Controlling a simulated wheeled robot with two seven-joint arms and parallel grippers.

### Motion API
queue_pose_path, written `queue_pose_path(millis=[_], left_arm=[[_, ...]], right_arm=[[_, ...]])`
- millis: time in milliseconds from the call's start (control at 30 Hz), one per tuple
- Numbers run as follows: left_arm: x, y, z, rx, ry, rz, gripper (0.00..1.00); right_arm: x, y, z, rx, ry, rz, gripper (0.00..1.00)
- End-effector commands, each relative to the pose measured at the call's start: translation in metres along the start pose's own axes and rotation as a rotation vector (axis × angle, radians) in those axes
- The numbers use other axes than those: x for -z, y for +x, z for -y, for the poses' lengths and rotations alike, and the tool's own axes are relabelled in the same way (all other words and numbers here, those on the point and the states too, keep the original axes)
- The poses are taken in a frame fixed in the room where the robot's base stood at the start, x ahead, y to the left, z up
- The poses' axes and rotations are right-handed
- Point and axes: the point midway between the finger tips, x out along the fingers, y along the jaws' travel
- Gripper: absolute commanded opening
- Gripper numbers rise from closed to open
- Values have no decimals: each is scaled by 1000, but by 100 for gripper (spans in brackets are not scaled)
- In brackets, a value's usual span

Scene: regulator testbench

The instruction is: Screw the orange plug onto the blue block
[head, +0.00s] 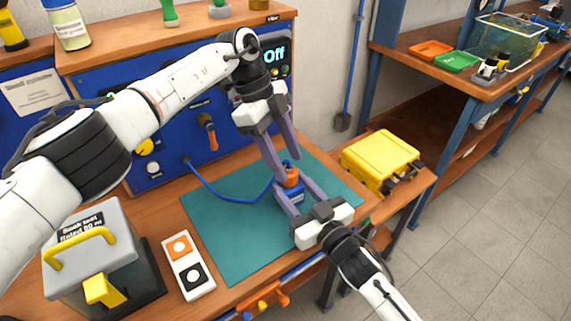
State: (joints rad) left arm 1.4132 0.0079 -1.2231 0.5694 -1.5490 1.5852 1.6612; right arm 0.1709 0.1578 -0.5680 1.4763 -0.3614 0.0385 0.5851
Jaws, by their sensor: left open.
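The orange plug (291,174) shows on top of the blue block (290,188), upright as far as I can see. I cannot tell whether its thread is engaged. The block is on the teal mat (224,236), partly hidden by my fingers. My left gripper (288,167) points down from above, open, with its purple fingertips close around the plug. I cannot tell whether they touch it. My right gripper (290,185) reaches in from the front right, its purple fingers on both sides of the block and closed on it.
A blue hose (232,199) runs from the blue panel (187,149) towards the block. A grey box with a yellow handle (91,258) and a white switch plate (188,267) stand left of the mat. A yellow case (379,160) stands at the right. The mat's front left is clear.

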Motion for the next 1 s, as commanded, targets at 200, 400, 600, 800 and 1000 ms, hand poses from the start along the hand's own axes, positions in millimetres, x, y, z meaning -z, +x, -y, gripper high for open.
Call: queue_pose_path(millis=[200,400,600,800,1000], left_arm=[[6,-15,0,0,-1,1,49],[6,-15,0,0,-1,2,45],[17,-22,-1,-10,-76,126,45],[26,-37,0,27,-222,326,45],[28,-44,0,59,-286,399,45]], right_arm=[[-1,0,0,1,1,1,0],[-1,0,0,1,0,1,0],[-1,0,0,1,0,1,0],[-1,0,0,1,0,1,0],[-1,0,0,0,0,1,0]])
